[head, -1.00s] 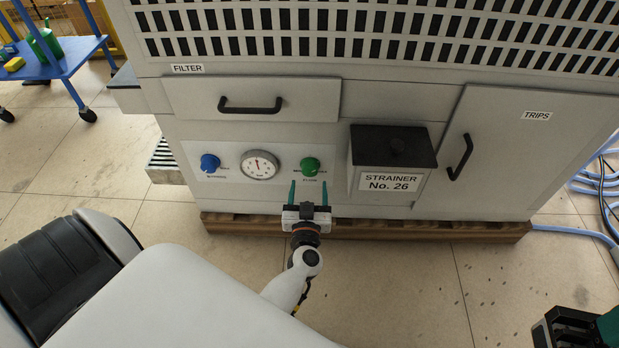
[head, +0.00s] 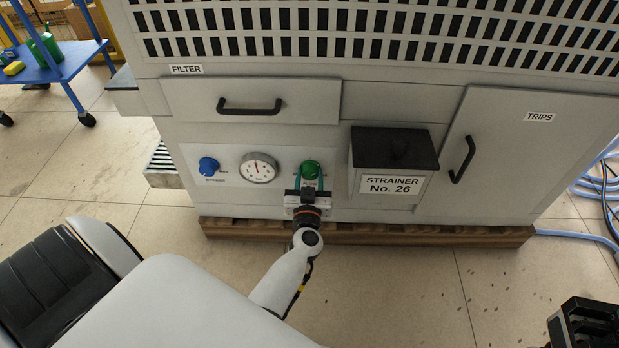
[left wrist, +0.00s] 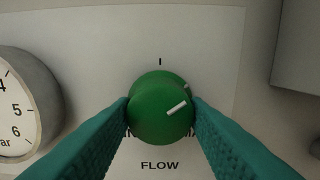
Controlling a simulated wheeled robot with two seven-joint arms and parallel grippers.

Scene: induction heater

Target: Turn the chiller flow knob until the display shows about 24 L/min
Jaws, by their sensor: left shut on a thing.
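The green flow knob (head: 310,168) sits on the light panel of the grey cabinet. In the left wrist view the knob (left wrist: 158,108) has a white pointer line aimed up and to the right, above the word FLOW. My left gripper (head: 309,181) is at the knob, and its teal fingers are shut on the knob's left and right sides. These fingers also show in the left wrist view (left wrist: 161,112). My right gripper (head: 588,325) shows only partly at the bottom right corner, and its fingers cannot be made out. No digital flow display is in view.
A round gauge (head: 259,168) and a blue knob (head: 208,165) are left of the flow knob. A black-topped strainer box (head: 392,165) juts out to the right. A drawer (head: 180,98) with a black handle is above.

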